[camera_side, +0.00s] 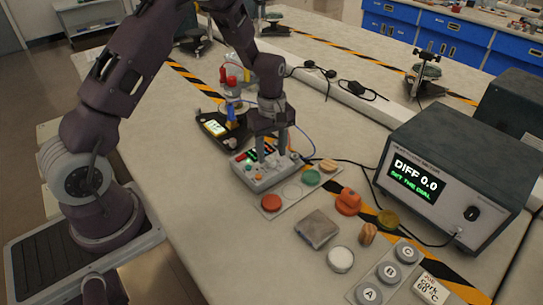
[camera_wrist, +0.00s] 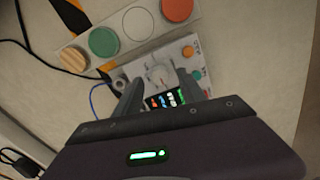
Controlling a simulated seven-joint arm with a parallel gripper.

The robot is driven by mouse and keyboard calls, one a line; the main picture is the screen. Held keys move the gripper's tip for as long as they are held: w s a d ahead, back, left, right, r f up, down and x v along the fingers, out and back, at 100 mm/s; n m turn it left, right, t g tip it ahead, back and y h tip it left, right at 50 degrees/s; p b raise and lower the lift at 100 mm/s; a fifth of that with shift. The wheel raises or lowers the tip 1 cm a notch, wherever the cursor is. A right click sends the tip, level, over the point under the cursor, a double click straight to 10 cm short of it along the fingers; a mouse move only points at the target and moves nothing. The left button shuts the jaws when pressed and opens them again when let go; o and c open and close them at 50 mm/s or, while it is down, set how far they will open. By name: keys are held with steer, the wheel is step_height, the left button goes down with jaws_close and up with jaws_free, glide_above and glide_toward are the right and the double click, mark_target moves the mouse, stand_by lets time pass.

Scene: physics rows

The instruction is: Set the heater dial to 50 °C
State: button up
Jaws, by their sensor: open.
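The heater (camera_side: 262,176) is a small light-grey box with a dark display and coloured buttons, on the bench. Its pale round dial (camera_wrist: 160,75) shows in the wrist view, on the panel beside the lit display (camera_wrist: 165,99). The dial's setting is too small to read. My gripper (camera_side: 280,146) points down over the heater. In the wrist view my gripper (camera_wrist: 158,78) is open, with one finger on each side of the dial. I cannot tell whether the fingers touch it. In the side view the fingers hide the dial.
A strip (camera_wrist: 117,27) beside the heater holds orange, green and wooden discs and an empty circle. A grey instrument (camera_side: 450,170) reads "DIFF 0.0" and "SET THE DIAL". Loose pieces, lettered pads (camera_side: 387,272) and a card (camera_side: 434,289) lie nearer. A dark device (camera_side: 217,127) and cables lie behind.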

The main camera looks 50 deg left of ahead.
step_height(320, 180, down, 2)
steer(key=shift+f, duration=0.1)
jaws_close()
